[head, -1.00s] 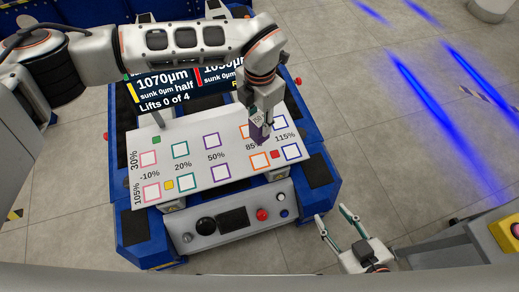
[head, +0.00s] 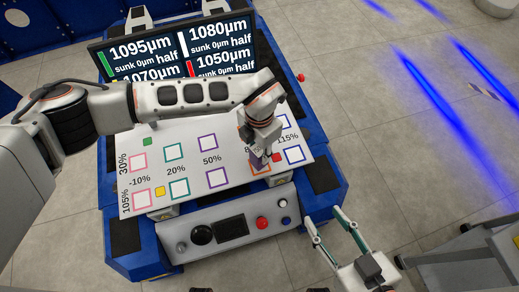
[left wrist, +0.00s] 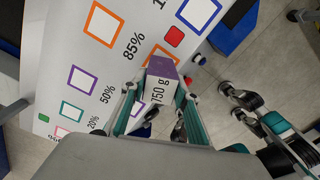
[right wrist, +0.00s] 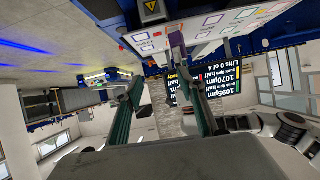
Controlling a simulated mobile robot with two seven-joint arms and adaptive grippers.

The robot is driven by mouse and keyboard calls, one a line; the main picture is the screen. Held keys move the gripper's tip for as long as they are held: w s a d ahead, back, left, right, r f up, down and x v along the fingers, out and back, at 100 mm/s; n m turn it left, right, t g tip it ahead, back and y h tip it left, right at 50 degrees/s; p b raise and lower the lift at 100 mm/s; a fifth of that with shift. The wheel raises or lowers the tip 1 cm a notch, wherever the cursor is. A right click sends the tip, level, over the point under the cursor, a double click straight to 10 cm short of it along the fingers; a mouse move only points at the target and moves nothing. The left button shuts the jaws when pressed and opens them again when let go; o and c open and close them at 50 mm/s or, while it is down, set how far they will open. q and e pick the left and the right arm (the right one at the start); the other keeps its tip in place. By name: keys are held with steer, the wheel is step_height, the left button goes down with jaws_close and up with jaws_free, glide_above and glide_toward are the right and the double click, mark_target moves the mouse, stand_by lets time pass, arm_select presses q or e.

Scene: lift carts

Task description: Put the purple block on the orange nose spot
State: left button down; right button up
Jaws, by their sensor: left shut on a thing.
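The purple block (head: 257,160), with a white "750 g" label, is held in my left gripper (head: 262,150). It also shows between the fingers in the left wrist view (left wrist: 162,68). The block is over or at the front-row orange square (head: 262,170), which it partly covers; I cannot tell whether it touches the plate. In the left wrist view that orange square (left wrist: 152,53) shows just behind the block, and the other orange square (left wrist: 103,24) is clear. My right gripper (head: 326,216) is open and empty, off the cart's front right corner.
The white plate (head: 185,183) on the blue cart has several coloured squares. Small red (left wrist: 174,36), yellow (head: 160,191) and green (head: 147,142) blocks sit on it. A control panel (head: 230,228) with knobs is in front; a screen (head: 215,45) stands behind.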

arm_select(q)
steer(key=shift+f, duration=0.75)
steer(key=shift+w+r, duration=0.1)
steer(key=shift+r, duration=0.05)
arm_select(e)
steer(key=shift+w+a+r+t, duration=0.3)
steer(key=shift+w+r, duration=0.1)
steer(key=shift+r, duration=0.35)
arm_select(q)
steer(key=c, duration=1.5)
jaws_free()
steer(key=shift+f, duration=0.2)
arm_select(e)
steer(key=shift+s+d+f, duration=0.15)
steer(key=shift+f, duration=0.15)
steer(key=shift+s+f, duration=0.1)
steer(key=shift+s, duration=0.05)
